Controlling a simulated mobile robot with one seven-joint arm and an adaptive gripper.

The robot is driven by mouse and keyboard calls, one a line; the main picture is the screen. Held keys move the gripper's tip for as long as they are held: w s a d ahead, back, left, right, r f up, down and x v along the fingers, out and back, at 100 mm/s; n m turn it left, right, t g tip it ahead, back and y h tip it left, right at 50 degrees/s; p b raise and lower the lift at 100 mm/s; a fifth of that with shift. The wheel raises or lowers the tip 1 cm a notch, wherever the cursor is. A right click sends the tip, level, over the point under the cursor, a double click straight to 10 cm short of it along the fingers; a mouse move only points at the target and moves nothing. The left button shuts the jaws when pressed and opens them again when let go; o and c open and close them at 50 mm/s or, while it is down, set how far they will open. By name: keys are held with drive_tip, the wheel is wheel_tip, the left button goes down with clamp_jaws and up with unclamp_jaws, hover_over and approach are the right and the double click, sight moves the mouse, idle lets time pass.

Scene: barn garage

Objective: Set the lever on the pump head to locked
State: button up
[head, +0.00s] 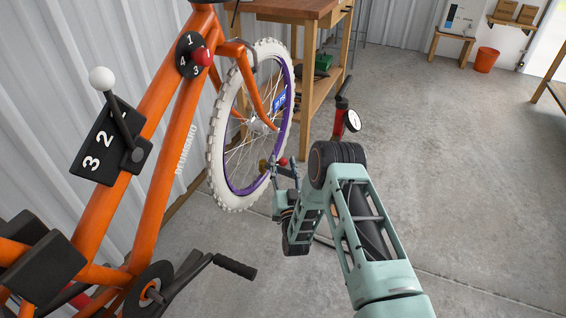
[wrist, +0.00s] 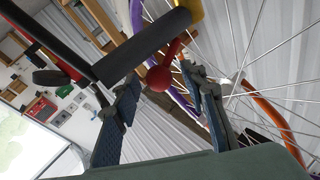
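The pump head (wrist: 145,45) shows in the wrist view as a dark cylinder in front of the wheel's spokes. Its lever is a short red arm ending in a red ball (wrist: 160,78); the ball also shows small in the head view (head: 283,161), beside the wheel. My gripper (wrist: 160,90) is open, one blue-grey finger on each side of the ball. I cannot tell whether either finger touches it. In the head view my gripper (head: 284,174) is low by the wheel, partly hidden by my arm. I cannot read the lever's setting.
The orange bike frame (head: 150,215) fills the left, with a white-tyred wheel (head: 219,165). A red floor pump with a round gauge (head: 352,121) stands beyond my arm. A wooden workbench (head: 290,8) is behind. The concrete floor (head: 470,180) is clear at right.

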drive_tip(key=v, duration=0.6)
drive_tip(key=shift+s, duration=0.25)
drive_tip(key=shift+f, duration=0.1)
